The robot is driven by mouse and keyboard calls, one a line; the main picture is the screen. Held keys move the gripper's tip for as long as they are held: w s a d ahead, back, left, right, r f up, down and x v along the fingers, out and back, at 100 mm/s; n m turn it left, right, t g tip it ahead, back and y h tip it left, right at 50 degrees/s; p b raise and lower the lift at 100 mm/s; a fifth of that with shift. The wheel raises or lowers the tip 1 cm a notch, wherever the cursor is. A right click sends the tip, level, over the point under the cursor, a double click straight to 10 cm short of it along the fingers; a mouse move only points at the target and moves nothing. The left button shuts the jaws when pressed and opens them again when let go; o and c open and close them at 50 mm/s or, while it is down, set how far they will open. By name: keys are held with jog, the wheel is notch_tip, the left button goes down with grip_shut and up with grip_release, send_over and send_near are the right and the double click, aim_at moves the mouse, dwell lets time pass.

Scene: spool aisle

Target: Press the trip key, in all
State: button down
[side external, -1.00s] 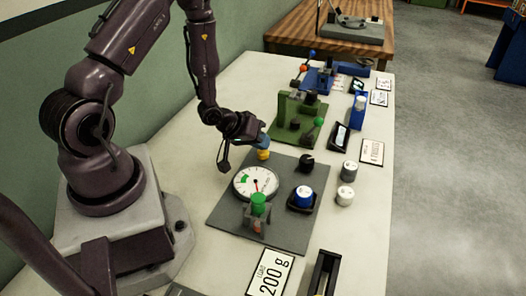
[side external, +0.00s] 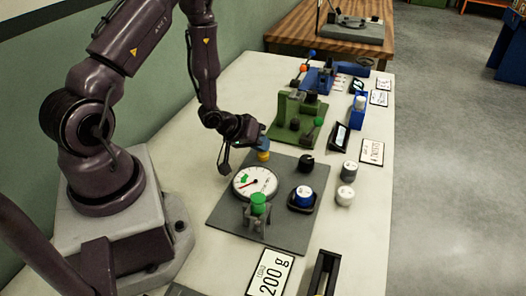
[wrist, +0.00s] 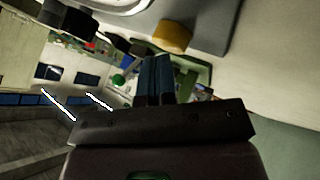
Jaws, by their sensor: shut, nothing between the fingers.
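My gripper (side external: 263,143) has blue fingers pressed together, with nothing between them. It is just above a yellow key (side external: 263,155) at the back edge of a grey plate (side external: 225,220); I cannot tell whether they touch. No label shows that this is the trip key. In the wrist view the shut fingers (wrist: 155,62) point towards the yellow key (wrist: 173,37), slightly apart in the picture. A round white dial (side external: 254,183) with a green zone lies on the plate, its needle towards the lower left.
The plate also holds a green-topped post (side external: 258,204), a blue-and-white cylinder (side external: 302,197) in a dark holder and a black knob (side external: 306,162). A green fixture (side external: 295,117) stands behind. A "200 g" card (side external: 270,273) lies in front. Grey and white cylinders stand at right.

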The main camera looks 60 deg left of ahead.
jog(key=shift+r, duration=0.9)
jog(key=shift+r, duration=2.55)
